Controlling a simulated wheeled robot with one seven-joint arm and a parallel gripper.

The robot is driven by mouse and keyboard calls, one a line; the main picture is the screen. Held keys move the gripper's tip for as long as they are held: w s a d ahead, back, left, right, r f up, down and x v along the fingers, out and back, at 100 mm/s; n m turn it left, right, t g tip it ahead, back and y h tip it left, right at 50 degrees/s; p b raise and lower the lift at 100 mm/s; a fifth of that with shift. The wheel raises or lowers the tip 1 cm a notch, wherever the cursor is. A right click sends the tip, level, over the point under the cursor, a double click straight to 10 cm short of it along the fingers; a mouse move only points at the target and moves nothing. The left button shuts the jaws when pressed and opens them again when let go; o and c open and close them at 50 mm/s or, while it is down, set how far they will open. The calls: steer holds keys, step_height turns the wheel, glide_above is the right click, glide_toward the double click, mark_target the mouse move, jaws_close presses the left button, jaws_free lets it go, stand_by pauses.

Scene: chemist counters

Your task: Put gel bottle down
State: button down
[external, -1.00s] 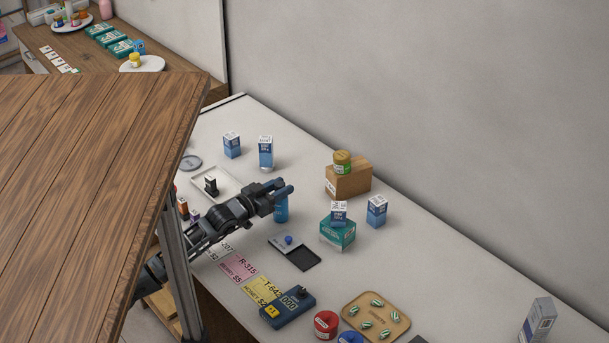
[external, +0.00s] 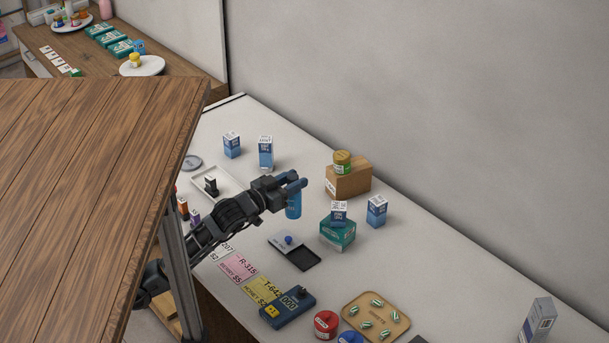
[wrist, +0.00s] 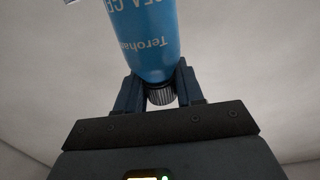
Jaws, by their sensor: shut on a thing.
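The gel bottle (external: 293,208) is blue and hangs below my gripper (external: 297,183) over the white counter (external: 340,277). In the wrist view the gel bottle (wrist: 146,38) shows large, with white print and a dark ribbed cap between the fingers. My gripper (wrist: 160,88) is shut on it near the cap end. The bottle looks roughly upright in the external view. I cannot tell whether its base touches the counter.
A teal box (external: 338,234) bears a small blue-white box. A black-and-grey scale (external: 294,251) lies in front. A white tray (external: 225,184) lies left.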

steer(key=shift+s+d+r, duration=0.25)
steer(key=shift+s+r, duration=0.15)
steer(key=shift+s, duration=0.15)
steer(key=shift+d, duration=0.1)
steer(key=w+n+t+y+p, duration=0.25)
steer(key=w+p, duration=0.25)
steer(key=w, duration=2.7)
step_height(320, 180, down, 11)
steer(key=shift+w+d+r, duration=0.15)
steer(key=shift+w+r, duration=0.05)
steer(key=shift+w, duration=0.25)
steer(key=shift+f+y+b, duration=0.2)
steer(key=shift+y+b, duration=0.05)
steer(key=shift+b, duration=0.1)
steer(key=c, duration=0.7)
jaws_free()
